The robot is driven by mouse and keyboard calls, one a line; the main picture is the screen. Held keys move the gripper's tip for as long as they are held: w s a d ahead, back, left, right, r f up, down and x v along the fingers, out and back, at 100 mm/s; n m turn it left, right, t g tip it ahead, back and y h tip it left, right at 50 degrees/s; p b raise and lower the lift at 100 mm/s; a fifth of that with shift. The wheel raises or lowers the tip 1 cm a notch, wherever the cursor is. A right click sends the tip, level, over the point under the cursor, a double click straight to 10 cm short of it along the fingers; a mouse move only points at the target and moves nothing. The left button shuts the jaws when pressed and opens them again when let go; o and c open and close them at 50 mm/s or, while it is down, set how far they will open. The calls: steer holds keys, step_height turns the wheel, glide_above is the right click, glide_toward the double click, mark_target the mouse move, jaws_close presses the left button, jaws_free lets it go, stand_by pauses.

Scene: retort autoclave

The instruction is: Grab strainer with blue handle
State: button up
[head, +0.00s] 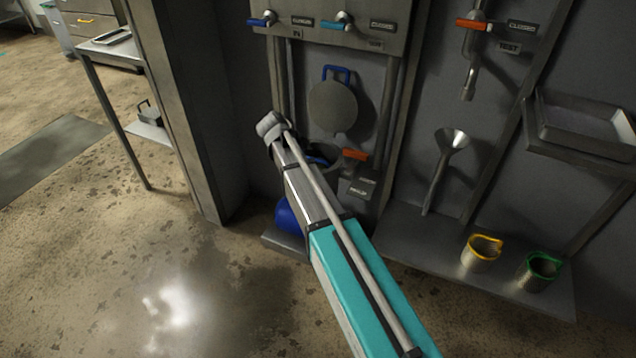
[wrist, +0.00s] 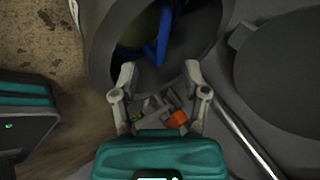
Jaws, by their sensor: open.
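My gripper (wrist: 160,72) is open and empty in the wrist view, its fingertips at the near rim of a round grey vessel (wrist: 102,50). A blue handle (wrist: 162,38) shows inside the vessel's dark mouth, just beyond and between the fingertips, apart from them. What the handle belongs to is mostly hidden in shadow, so I cannot tell its full shape. My arm hides the gripper and part of the vessel there.
An orange-handled valve (head: 355,155) sits near the vessel; orange also shows between my fingers (wrist: 177,119). A funnel (head: 447,150), a yellow-rimmed cup (head: 481,252) and a green-rimmed cup (head: 540,270) are to the right. A metal post (head: 180,110) stands left; open floor (head: 130,240) lies beyond.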

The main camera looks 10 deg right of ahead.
mark_target(316, 160)
steer(key=shift+b+x, duration=0.35)
steer(key=shift+x, duration=0.4)
steer(key=shift+b+x, duration=2.05)
steer(key=shift+x, duration=0.55)
steer(key=shift+s+d+r, duration=0.1)
steer(key=shift+d, duration=0.05)
jaws_close()
